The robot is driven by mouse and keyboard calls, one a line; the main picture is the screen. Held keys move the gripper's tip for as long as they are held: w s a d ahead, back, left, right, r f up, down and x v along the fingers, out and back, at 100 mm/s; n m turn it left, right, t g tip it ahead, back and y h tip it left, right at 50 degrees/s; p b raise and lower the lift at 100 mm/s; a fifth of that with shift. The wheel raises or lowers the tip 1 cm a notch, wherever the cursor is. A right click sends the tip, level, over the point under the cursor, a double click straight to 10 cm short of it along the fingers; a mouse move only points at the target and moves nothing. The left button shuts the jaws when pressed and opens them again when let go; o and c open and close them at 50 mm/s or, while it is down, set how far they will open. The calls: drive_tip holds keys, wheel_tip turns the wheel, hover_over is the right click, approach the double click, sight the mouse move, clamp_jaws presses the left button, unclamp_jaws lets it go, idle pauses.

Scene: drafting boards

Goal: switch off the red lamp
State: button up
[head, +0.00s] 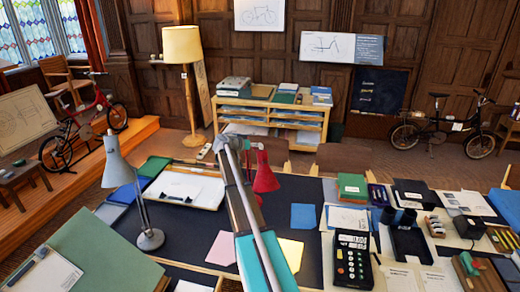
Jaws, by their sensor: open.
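The red lamp (265,179) stands on the dark drafting board, just right of my arm. Its red shade shows; my arm hides much of its lower part, and I cannot make out a switch or whether it is lit. My arm runs from the bottom middle up past the lamp's left side. I cannot make out my gripper's fingers in this view.
A grey desk lamp (119,172) stands at the left of the board (180,228). Colored paper sheets lie around my arm. A calculator (353,259), books and boxes crowd the right side. A lit floor lamp (183,46) stands behind.

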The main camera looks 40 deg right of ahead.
drive_tip(key=shift+b+x, duration=0.5)
drive_tip(key=shift+x, duration=1.45)
clamp_jaws()
